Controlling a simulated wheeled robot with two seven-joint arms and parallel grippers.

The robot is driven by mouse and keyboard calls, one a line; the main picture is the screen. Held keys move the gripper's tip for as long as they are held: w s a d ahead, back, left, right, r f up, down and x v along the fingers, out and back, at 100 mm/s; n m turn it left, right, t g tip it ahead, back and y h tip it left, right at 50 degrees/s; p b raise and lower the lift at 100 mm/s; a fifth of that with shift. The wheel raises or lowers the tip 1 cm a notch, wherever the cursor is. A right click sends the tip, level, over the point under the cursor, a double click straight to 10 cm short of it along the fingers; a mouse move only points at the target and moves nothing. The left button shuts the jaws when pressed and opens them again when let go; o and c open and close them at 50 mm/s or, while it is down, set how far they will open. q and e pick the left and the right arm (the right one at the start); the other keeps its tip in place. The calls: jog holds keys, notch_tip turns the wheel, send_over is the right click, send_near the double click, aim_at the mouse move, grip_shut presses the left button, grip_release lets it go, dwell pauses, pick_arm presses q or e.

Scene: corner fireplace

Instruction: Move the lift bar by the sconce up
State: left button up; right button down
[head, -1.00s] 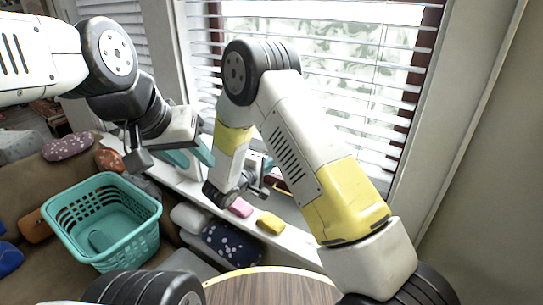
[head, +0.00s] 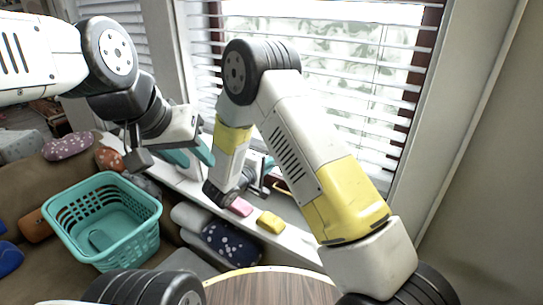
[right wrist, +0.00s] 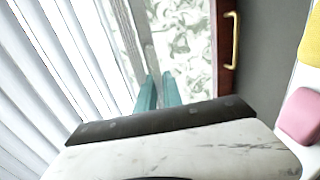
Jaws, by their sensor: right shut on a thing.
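The lift bar (right wrist: 128,45) is the pale grey bottom rail of the white blinds. It runs between the slats and the glass in the right wrist view. My right gripper (right wrist: 159,92) is shut on this rail with its teal fingers, which hide part of it. In the head view my right gripper (head: 264,166) is at the window behind my forearm, and its grip is mostly hidden there. My left gripper (head: 193,155) hangs empty above the sill at left, its teal fingers apart. No sconce shows.
A brass handle (right wrist: 232,42) sits on the dark wooden sash below the rail. A pink block (head: 240,207) and a yellow block (head: 271,222) lie on the white sill (head: 293,240). A teal basket (head: 103,222) and cushions are at left. A round wooden table (head: 270,288) is at front.

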jog(key=shift+r, duration=0.1)
dwell(0.5)
notch_tip(320, 180, up, 68)
jog(key=shift+f, duration=0.2)
jog(key=shift+a+r, duration=0.1)
jog(key=c, duration=1.5)
grip_release()
jog(key=v, duration=0.7)
jog(key=shift+s+a, duration=0.2)
jog(key=shift+s, duration=0.15)
